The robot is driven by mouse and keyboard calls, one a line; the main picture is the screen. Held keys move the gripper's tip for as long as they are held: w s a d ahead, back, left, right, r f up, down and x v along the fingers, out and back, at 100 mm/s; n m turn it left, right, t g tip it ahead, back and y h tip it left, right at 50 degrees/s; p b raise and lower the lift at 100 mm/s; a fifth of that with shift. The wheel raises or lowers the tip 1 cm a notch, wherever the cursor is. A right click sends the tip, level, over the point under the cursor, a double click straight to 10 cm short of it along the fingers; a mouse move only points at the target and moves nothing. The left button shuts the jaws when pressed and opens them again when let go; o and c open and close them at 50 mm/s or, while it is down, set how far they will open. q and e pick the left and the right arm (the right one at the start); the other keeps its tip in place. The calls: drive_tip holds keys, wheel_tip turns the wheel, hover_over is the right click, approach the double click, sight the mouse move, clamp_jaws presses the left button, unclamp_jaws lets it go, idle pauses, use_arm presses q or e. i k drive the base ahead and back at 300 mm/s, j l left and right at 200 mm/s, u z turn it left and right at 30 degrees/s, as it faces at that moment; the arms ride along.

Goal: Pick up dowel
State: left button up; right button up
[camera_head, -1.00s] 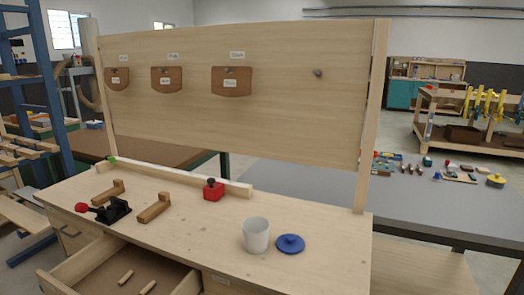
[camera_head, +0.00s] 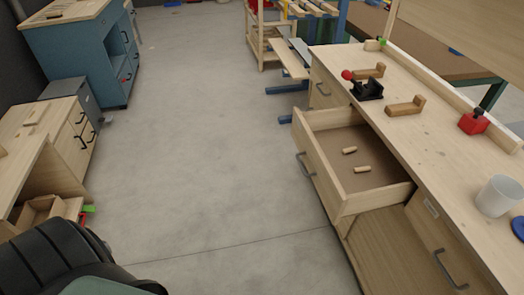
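Two short wooden dowels lie in the open drawer (camera_head: 318,161) of the light wood workbench. The farther dowel (camera_head: 349,150) lies near the drawer's middle. The nearer dowel (camera_head: 362,169) lies a little closer to the drawer front corner, apart from the first. Both rest on the brown drawer bottom. Neither of my grippers shows in the head view.
On the bench top (camera_head: 432,140) stand a black clamp with a red knob (camera_head: 364,86), wooden L-shaped blocks, a red block (camera_head: 473,122), a white cup (camera_head: 498,196) and a blue lid. The floor (camera_head: 215,150) between is clear.

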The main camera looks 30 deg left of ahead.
sight(346, 150)
drive_tip(key=u, duration=0.55)
drive_tip(key=i+l, duration=0.25)
drive_tip(key=i, duration=0.15)
drive_tip(key=i+l+z, duration=0.1)
drive_tip(key=i+l, duration=0.15)
drive_tip(key=i, duration=0.2)
drive_tip(key=k+j+u, duration=0.2)
drive_tip(key=u, duration=0.15)
